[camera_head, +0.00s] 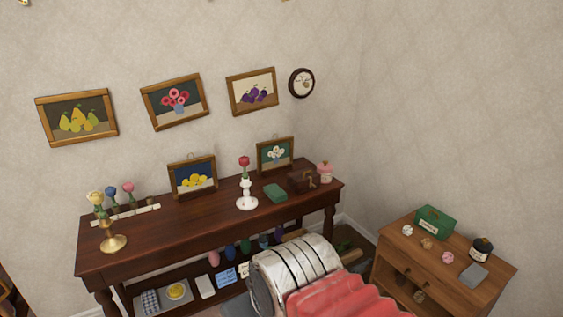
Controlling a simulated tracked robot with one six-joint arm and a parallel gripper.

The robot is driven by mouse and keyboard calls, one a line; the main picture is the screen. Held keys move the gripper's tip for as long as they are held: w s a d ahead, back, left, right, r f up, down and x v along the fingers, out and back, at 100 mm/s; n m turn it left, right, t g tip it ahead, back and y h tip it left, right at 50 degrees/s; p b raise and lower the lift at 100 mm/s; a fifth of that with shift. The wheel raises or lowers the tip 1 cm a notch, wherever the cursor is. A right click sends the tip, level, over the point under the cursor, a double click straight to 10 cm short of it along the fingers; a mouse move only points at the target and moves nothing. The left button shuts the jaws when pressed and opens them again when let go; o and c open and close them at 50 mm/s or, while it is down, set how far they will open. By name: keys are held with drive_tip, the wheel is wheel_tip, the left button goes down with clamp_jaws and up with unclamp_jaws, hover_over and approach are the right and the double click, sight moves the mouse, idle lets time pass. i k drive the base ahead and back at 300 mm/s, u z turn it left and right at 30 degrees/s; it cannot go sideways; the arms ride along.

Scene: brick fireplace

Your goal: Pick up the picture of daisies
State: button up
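The picture of daisies (275,154) is a small wooden-framed picture with white flowers on a green ground. It stands upright at the back of the dark wooden table (140,237), near the right end, close to the wall. A white candlestick with a red rose (246,190) stands in front and to the left of it. My gripper's fingers do not show in the head view. A silver ribbed part and a red ribbed part, which look like my arm, fill the bottom middle, well in front of the picture.
A lemon picture (193,176) stands left of the daisies. A green box (275,193), a brown chest (302,181) and a pink-topped jar (324,172) sit to the right. A brass candlestick (112,238) stands at the left end. A wooden cabinet (410,265) stands at right.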

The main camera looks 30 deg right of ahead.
sight(271, 154)
drive_tip(key=k, duration=0.65)
drive_tip(key=z, duration=0.45)
drive_tip(key=i, duration=0.7)
drive_tip(key=z, duration=0.65)
drive_tip(key=i, duration=1.7)
drive_tip(key=u, duration=0.75)
drive_tip(key=i, duration=0.75)
drive_tip(key=u, duration=0.45)
